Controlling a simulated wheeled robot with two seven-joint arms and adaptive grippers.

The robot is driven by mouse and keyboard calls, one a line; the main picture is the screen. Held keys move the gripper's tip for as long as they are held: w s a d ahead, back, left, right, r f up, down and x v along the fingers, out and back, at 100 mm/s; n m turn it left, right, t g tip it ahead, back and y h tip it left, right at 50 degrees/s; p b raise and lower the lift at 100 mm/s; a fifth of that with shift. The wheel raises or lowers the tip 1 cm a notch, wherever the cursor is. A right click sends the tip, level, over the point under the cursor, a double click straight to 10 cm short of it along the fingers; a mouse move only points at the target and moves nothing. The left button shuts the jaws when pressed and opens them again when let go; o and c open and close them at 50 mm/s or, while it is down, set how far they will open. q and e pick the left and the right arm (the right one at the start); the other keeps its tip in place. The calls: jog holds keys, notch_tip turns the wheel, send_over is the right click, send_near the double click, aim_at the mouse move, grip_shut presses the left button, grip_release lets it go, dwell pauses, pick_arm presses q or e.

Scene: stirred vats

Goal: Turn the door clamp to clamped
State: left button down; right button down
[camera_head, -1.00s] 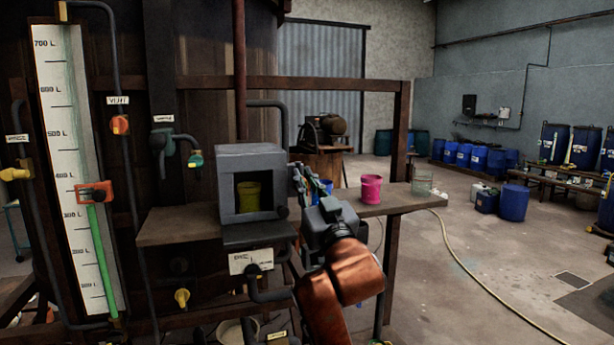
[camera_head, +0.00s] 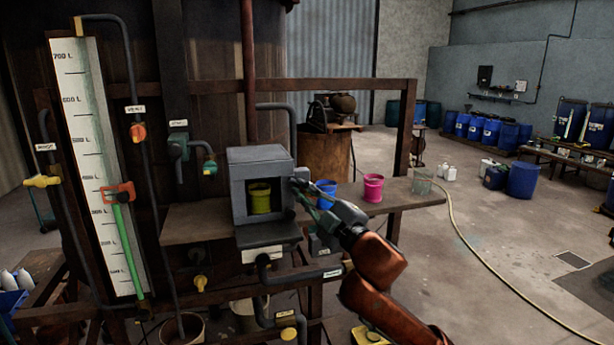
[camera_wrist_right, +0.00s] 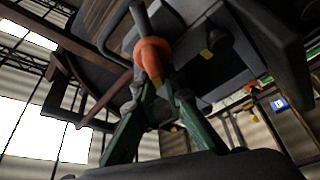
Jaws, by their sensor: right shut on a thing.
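The grey box (camera_head: 262,163) stands on the bench with its front open and a yellow cup (camera_head: 260,197) inside. A dark flat plate (camera_head: 268,234) juts out below the opening; I cannot tell if it is the door. My right gripper (camera_head: 304,190) reaches the box's right side, its tips close to the wall. In the right wrist view, an orange hub with a dark bar, which looks like the door clamp (camera_wrist_right: 152,54), sits at the tips of my green fingers (camera_wrist_right: 160,85). The fingers are shut on it. In the head view my fingers hide the clamp. My left gripper is out of view.
A blue cup (camera_head: 325,193), a pink cup (camera_head: 373,188) and a clear beaker (camera_head: 422,182) stand on the bench right of the box. Left are a level gauge (camera_head: 92,150) and valves. A hose (camera_head: 480,255) crosses the open floor at right.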

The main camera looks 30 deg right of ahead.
jog(key=shift+w+d+f+n+g+p, duration=0.15)
jog(key=shift+n+g+p, duration=0.25)
jog(key=shift+n+p, duration=0.85)
jog(key=shift+s+a+f+n+g+p, duration=0.15)
jog(key=shift+n+g+p, duration=0.25)
jog(key=shift+n+p, duration=0.85)
jog(key=shift+w+d+f+n+g+p, duration=0.1)
jog(key=shift+f+n+g+p, duration=0.25)
jog(key=shift+n+p, duration=0.85)
jog(key=shift+r, duration=0.15)
jog(key=c, duration=2)
grip_release()
jog(key=shift+w+d+f+y, duration=0.15)
jog(key=shift+d+f+y, duration=0.05)
jog(key=shift+d+y, duration=0.1)
jog(key=shift+a+r, duration=0.1)
jog(key=shift+a, duration=0.2)
jog(key=shift+s+d, duration=0.35)
jog(key=shift+s, duration=1.65)
jog(key=shift+s+d, duration=0.4)
jog(key=shift+s, duration=1.6)
jog(key=shift+s+d, duration=0.35)
jog(key=shift+s, duration=1.65)
